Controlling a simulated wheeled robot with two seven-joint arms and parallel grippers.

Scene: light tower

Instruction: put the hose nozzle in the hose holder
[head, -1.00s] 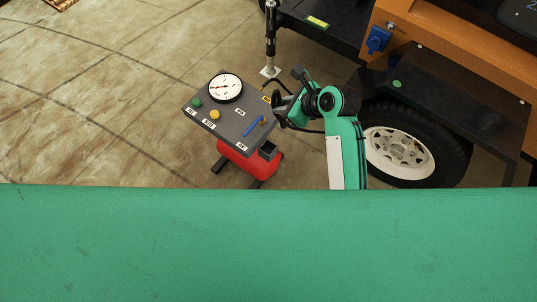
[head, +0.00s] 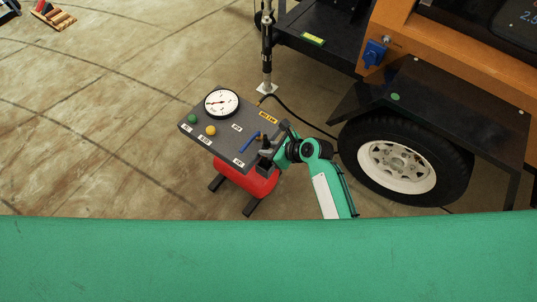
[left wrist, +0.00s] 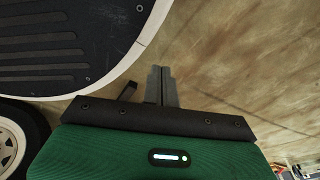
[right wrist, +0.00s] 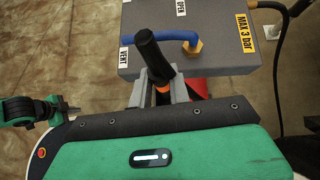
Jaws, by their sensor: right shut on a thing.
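My right gripper (head: 268,150) is at the right corner of the grey control panel (head: 225,135). In the right wrist view the right gripper (right wrist: 166,90) is shut on the hose nozzle (right wrist: 154,54), a black cylinder with an orange band, tilted between the grey fingers. The nozzle's lower end is hidden. The hose holder seems to be the dark part at the panel's corner; my gripper covers most of it, so I cannot tell whether the nozzle is inside it. My left gripper (left wrist: 161,86) shows only in the left wrist view, fingers together, empty.
The panel carries a gauge (head: 221,103), green and yellow knobs and a blue lever (head: 249,142), above a red tank (head: 247,185). A black hose (head: 300,117) runs right toward the trailer wheel (head: 398,165). Open floor lies left.

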